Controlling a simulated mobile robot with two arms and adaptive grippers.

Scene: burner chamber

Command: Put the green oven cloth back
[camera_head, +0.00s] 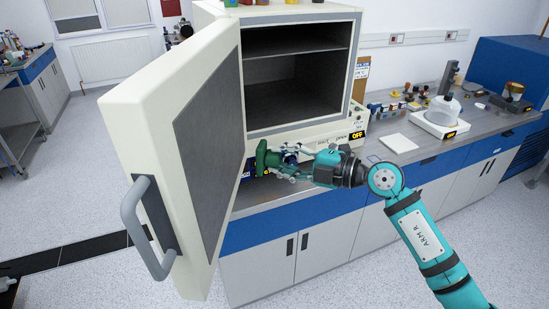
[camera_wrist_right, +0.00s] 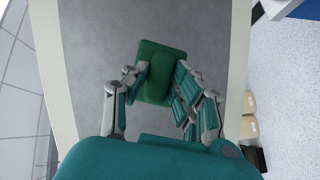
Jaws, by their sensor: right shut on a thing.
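The green oven cloth (camera_head: 264,156) is held at the tip of my right gripper (camera_head: 282,159), just below the oven's opening and close to the open door. In the right wrist view the cloth (camera_wrist_right: 158,72) is a folded green pad between the two fingers of my right gripper (camera_wrist_right: 156,84), with the grey inner face of the oven door behind it. My right gripper is shut on the cloth.
The oven (camera_head: 295,70) stands on the bench, its chamber empty. Its door (camera_head: 190,120) is swung wide open to the left, handle (camera_head: 140,225) outward.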

